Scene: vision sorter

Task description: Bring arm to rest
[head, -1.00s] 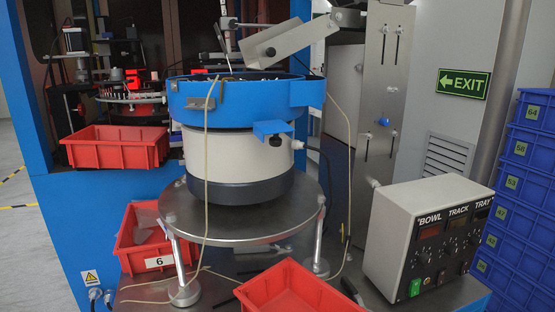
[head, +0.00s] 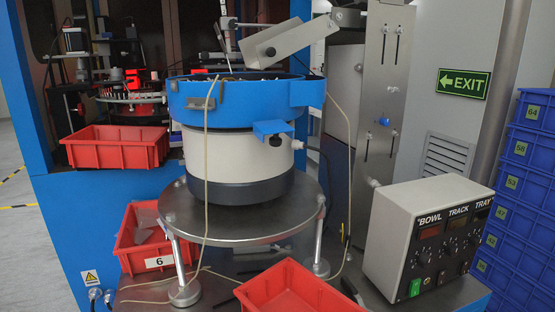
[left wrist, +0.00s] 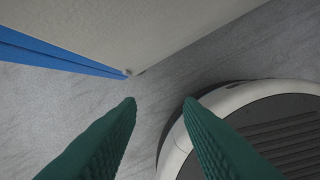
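My left gripper (left wrist: 160,102) shows in the left wrist view as two green ridged fingers set well apart, with nothing between them. It is open above the grey floor (left wrist: 75,100). Neither gripper shows in the head view. The right gripper is in none of the frames.
My round base shows at the lower right of the left wrist view. In the head view, the blue bowl feeder (head: 240,100) stands on a round metal table (head: 250,222). Red bins (head: 115,148) stand around it. A control box (head: 425,240) and blue crates (head: 515,200) are at right.

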